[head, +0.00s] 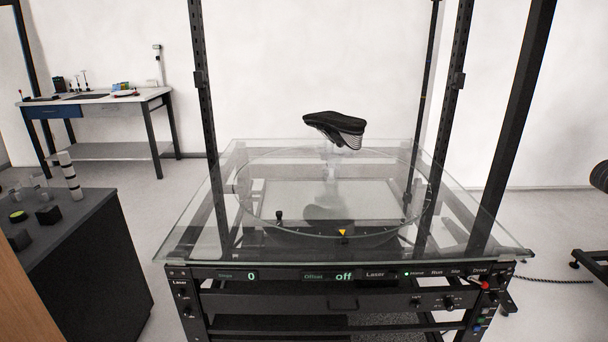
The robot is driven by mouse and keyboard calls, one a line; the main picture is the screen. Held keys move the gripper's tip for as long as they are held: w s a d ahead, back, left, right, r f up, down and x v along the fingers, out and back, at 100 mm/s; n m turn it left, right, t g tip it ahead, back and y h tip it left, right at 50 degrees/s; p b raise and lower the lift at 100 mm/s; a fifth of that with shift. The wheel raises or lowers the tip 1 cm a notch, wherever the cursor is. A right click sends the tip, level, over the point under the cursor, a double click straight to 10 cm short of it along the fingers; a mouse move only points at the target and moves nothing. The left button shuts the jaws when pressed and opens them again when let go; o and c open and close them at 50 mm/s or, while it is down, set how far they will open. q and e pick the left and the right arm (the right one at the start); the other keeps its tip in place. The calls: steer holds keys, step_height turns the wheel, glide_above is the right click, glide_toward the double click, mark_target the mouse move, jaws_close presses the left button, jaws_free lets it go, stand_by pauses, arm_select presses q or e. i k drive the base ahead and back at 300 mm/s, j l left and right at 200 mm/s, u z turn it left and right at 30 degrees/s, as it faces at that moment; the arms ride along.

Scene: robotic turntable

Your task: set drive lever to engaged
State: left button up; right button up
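The glass-topped turntable (190,235) stands straight ahead in a black frame. Its front control panel (300,274) has a "Drive" label (479,270) near its right end. A small red control (486,285) sits just below that label, with dark parts beside it. They are too small to tell which is the drive lever or how it is set. Neither of my grippers shows in the head view.
A dark shoe-like object (335,124) sits above the turntable's glass. Black uprights (514,120) rise around it. A dark cabinet (110,220) with small blocks stands at left, and a workbench (100,98) stands behind. Floor is clear between cabinet and turntable.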

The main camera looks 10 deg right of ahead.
mark_target(484, 284)
steer(key=z, duration=1.55)
steer(key=u, duration=0.55)
steer(key=i+l+u, duration=0.15)
steer(key=l+u, duration=0.2)
steer(key=i+l+u, duration=0.1)
steer(key=l+u, duration=0.4)
steer(key=l, duration=0.3)
steer(key=i+l+u, duration=0.15)
steer(key=l, duration=0.35)
steer(key=l+u, duration=0.2)
steer(key=l, duration=1.5)
